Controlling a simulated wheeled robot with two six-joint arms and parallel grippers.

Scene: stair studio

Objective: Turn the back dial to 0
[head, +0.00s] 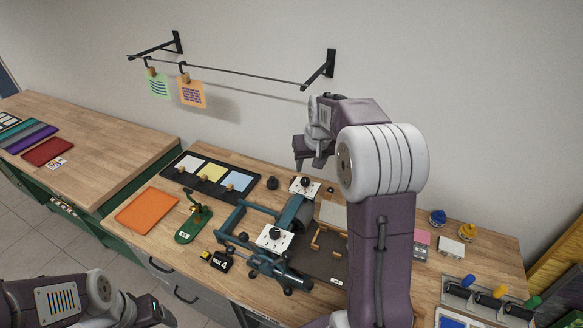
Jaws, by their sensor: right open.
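The back dial (304,184) is a black knob on a white plate at the rear of the teal press (291,216). Its markings are too small to read. A similar front dial (275,236) sits on a white plate nearer me. My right gripper (308,163) points down just above the back dial, open and apart from it, with nothing between its fingers. My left gripper (150,312) is low at the left front, away from the press, and its fingers do not show clearly.
A green stapler-like tool (190,225), an orange sheet (147,209) and a black tray of coloured cards (211,178) lie left of the press. Ink pots (467,230) and rollers (490,297) stand at right. A wire with hanging cards (192,93) is on the wall.

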